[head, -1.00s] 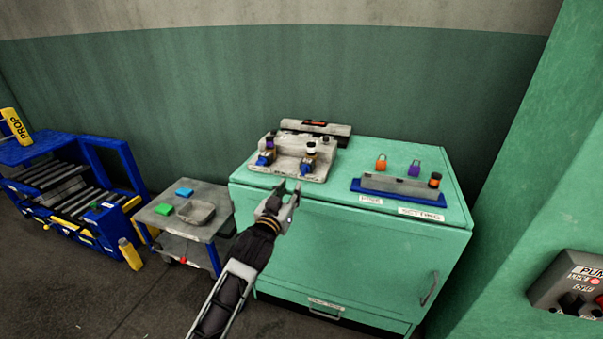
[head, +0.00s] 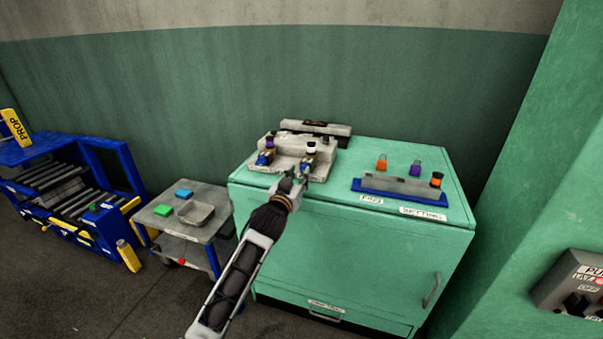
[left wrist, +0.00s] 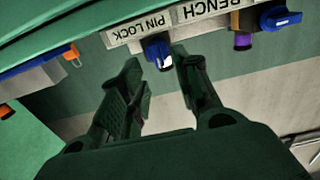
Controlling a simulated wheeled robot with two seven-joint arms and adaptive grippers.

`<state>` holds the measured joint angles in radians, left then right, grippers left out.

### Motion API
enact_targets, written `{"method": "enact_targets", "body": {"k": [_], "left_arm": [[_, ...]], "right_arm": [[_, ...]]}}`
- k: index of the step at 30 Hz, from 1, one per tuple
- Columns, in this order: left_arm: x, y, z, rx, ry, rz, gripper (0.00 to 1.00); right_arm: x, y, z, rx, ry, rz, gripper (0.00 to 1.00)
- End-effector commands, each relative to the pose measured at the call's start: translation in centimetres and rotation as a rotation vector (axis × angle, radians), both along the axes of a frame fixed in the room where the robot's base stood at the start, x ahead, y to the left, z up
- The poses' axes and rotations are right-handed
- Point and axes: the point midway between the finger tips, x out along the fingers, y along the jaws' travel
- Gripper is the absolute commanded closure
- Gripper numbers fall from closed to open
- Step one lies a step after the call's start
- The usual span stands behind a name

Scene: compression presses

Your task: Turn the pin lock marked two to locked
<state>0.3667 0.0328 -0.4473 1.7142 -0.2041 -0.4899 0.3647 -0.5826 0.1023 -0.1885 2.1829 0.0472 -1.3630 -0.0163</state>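A grey fixture (head: 288,150) stands on the back left of the green cabinet top, with a blue knob (head: 264,158) on its left and another blue knob (head: 308,162) on its right. In the left wrist view, turned upside down, a blue knob (left wrist: 158,53) sits beside a PIN LOCK label (left wrist: 139,28). A second blue knob (left wrist: 281,18) is at the upper right. I cannot read a number two. My left gripper (head: 302,176) is at the fixture's front right. Its fingers (left wrist: 157,62) are apart, with the PIN LOCK knob just ahead between their tips; contact is unclear. My right gripper is out of view.
A blue tray (head: 400,194) with a grey block and orange and purple padlocks lies on the cabinet's right side. A grey cart (head: 190,228) and a blue roller rack (head: 70,185) stand left. A wall control box (head: 570,285) is at right.

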Motion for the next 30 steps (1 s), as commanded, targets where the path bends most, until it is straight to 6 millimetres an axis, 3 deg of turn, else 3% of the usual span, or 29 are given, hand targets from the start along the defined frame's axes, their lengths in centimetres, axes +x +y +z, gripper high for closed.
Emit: {"method": "enact_targets", "body": {"k": [12, 26, 30], "left_arm": [[2.8, -0.9, 0.0, 0.000, 0.001, 0.000, 0.68], [3.3, -1.1, 0.0, -0.001, 0.001, 0.000, 0.68], [3.3, -1.1, 0.0, -0.001, 0.001, 0.000, 0.83]], "right_arm": [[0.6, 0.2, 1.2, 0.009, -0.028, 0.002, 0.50], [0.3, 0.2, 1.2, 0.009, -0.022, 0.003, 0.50], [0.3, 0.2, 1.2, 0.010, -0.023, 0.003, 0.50]]}}
